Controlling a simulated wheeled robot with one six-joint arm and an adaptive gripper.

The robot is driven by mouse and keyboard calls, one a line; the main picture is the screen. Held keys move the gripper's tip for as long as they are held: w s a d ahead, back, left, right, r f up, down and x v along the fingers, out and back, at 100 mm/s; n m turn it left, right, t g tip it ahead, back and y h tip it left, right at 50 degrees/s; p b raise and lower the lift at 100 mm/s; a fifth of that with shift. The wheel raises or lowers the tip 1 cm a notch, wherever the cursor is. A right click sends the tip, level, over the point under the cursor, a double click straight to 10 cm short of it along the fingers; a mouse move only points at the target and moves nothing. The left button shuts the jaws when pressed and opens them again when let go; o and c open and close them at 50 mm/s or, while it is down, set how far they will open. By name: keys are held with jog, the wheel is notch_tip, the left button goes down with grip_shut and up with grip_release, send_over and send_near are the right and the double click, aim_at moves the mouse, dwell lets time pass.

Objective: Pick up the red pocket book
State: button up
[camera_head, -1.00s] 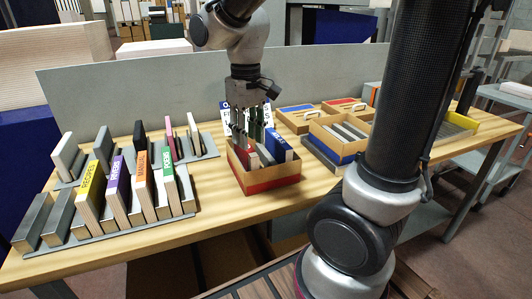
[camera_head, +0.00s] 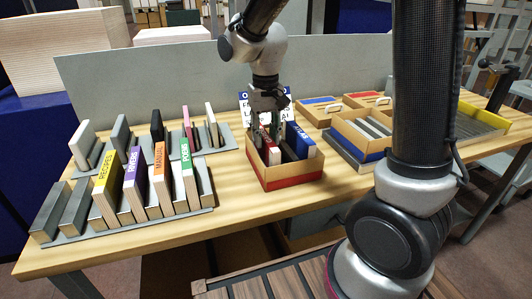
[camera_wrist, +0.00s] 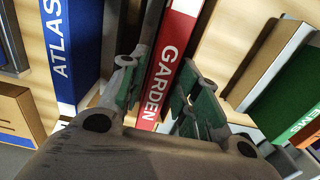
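The red book (camera_wrist: 170,60), with GARDEN in white on its spine, stands in an open cardboard box with a red lower band (camera_head: 293,180). The book also shows in the head view (camera_head: 274,154), partly hidden by my fingers. My gripper (camera_wrist: 162,100) points down at it, with one green-padded finger on each side of the spine. A small gap seems to show between the right finger and the book, so the gripper looks open. Contact on the left side cannot be told.
A blue ATLAS book (camera_head: 300,139) stands beside the red one in the box. A grey rack (camera_head: 152,222) with several labelled books fills the table's left side. Cardboard bins (camera_head: 352,128) stand to the right. A grey panel (camera_head: 170,88) runs behind.

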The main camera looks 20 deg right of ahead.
jog(key=shift+f, duration=0.65)
grip_shut()
jog(key=shift+r, duration=0.1)
